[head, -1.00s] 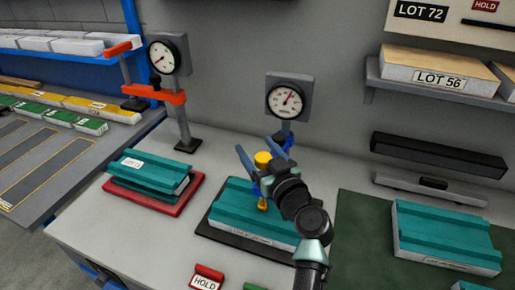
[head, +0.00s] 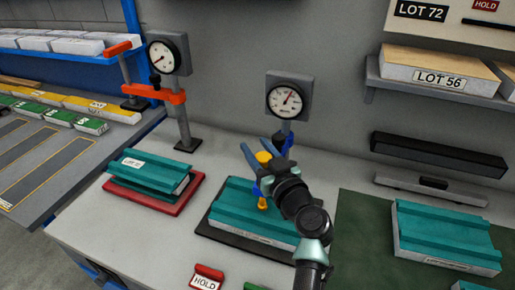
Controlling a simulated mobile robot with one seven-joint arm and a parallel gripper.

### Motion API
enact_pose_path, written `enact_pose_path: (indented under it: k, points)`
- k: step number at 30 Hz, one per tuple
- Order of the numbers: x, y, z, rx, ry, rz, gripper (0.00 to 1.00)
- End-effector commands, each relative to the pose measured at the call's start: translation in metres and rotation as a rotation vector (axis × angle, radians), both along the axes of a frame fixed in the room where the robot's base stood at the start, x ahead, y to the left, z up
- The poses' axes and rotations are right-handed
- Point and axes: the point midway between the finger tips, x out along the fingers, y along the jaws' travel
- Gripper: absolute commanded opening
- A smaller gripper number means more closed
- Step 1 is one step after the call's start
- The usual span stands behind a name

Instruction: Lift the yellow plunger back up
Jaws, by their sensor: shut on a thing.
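The yellow plunger (head: 263,158) shows its round top between the blue fingers of my gripper (head: 263,154). My gripper is shut on it from the front right. The plunger's lower tip (head: 262,204) is at the top of a teal ribbed panel (head: 230,212), and I cannot tell whether it touches. The panel lies on a dark mat below a grey dial gauge (head: 289,98) on a post. My wrist hides part of the panel and the middle of the plunger.
A second gauge (head: 162,56) with an orange arm stands at the left, with teal panels on a red plate (head: 120,190) before it. Another teal panel (head: 447,236) lies on the green mat at the right. A red HOLD sign (head: 207,276) is at the front.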

Motion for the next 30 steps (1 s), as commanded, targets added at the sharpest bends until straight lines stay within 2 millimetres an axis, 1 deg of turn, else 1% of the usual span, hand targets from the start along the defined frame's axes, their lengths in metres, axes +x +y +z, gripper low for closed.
enact_pose_path:
  k: [20, 22, 27, 30]
  points:
    - [0.0, 0.0, 0.0, 0.0, 0.001, 0.0, 0.0]
    - [0.0, 0.0, 0.009, 0.001, -0.002, 0.0, 0.0]
    - [0.0, 0.0, 0.039, -0.001, -0.004, 0.0, 0.0]
    - [0.0, 0.0, 0.045, 0.0, -0.004, 0.0, 0.0]
